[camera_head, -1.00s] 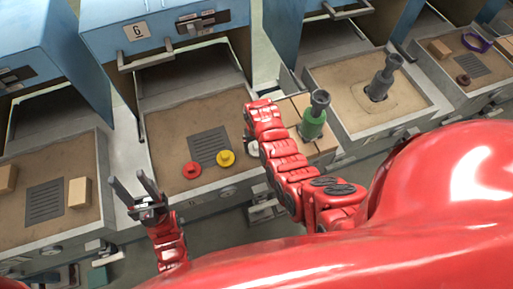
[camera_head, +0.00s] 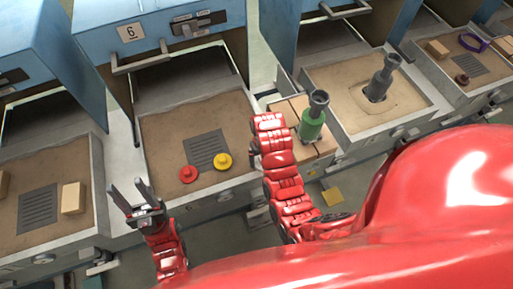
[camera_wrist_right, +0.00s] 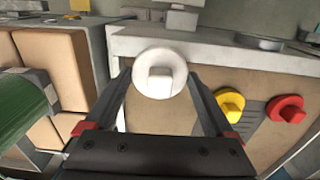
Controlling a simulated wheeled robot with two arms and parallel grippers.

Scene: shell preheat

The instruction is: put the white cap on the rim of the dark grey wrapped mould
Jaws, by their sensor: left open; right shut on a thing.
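The white cap (camera_wrist_right: 174,62) is a round flanged disc with a square knob, held between the fingertips of my right gripper (camera_wrist_right: 160,82) in the right wrist view. In the head view, my right arm hides this gripper and the cap. The dark grey wrapped mould (camera_head: 381,78) stands slightly tilted in the sand bed at the upper right, its cup-like rim at the top. It is well apart from my right gripper. My left gripper (camera_head: 132,200) is open and empty at the lower left, in front of the middle bed.
A green-wrapped mould (camera_head: 311,125) stands on tan blocks (camera_head: 322,146) between two beds, close to my right arm. A red cap (camera_head: 188,174) and a yellow cap (camera_head: 222,161) lie in the middle sand bed (camera_head: 170,135). Blue hoods (camera_head: 175,20) stand behind the beds.

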